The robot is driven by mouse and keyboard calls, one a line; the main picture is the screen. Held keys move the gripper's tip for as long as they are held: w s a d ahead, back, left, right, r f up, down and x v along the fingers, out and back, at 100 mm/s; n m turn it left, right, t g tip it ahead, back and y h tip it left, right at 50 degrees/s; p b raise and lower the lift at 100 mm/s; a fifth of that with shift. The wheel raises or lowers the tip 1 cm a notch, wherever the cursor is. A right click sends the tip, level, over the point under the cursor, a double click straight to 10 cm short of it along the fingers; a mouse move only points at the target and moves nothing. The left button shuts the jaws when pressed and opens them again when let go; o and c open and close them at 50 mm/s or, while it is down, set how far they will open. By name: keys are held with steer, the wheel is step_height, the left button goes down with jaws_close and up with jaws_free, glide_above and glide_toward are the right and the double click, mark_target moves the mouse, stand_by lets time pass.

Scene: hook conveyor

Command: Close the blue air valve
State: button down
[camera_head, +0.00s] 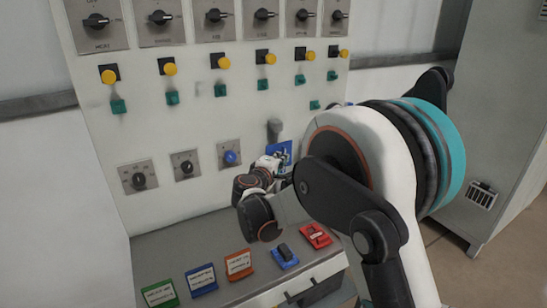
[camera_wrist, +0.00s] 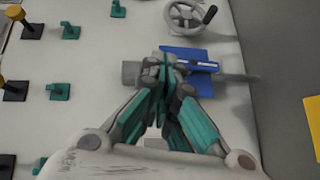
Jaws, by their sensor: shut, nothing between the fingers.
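The blue air valve (camera_wrist: 203,65) is in the wrist view, with a blue lever lying across a grey pipe and a blue plate (camera_wrist: 185,53) behind it. Part of the blue plate (camera_head: 284,150) also shows in the head view, beside my arm. My gripper (camera_wrist: 167,62) is shut and empty, its fingertips in front of the valve's left part, close to the lever's left end. The fingers hide part of the valve and plate. I cannot tell whether they touch the lever. In the head view my gripper (camera_head: 276,160) is small and partly blocked by my arm.
A grey handwheel (camera_wrist: 190,16) with a black handle is near the valve. The panel carries rotary switches, yellow buttons (camera_head: 169,69), green hooks (camera_head: 172,98) and a blue knob (camera_head: 231,157). A grey cabinet (camera_head: 500,110) stands right.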

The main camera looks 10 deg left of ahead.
steer(key=a+f+n+t+y, duration=0.1)
steer(key=a+f, duration=0.3)
steer(key=a, duration=0.4)
steer(key=shift+s+a+f+n+y, duration=0.3)
steer(key=shift+a+f+n, duration=0.05)
steer(key=shift+n, duration=0.05)
steer(key=shift+w, duration=0.15)
steer(key=shift+w+d+f+b, duration=0.1)
steer(key=shift+w+d+b, duration=0.7)
steer(key=shift+w, duration=1.15)
steer(key=shift+w+d+f+b, duration=0.15)
steer(key=shift+w+d+b, duration=0.65)
steer(key=shift+w, duration=1.2)
steer(key=shift+w+d+f+b, duration=0.1)
steer(key=shift+w+d+b, duration=0.7)
steer(key=shift+w, duration=1.15)
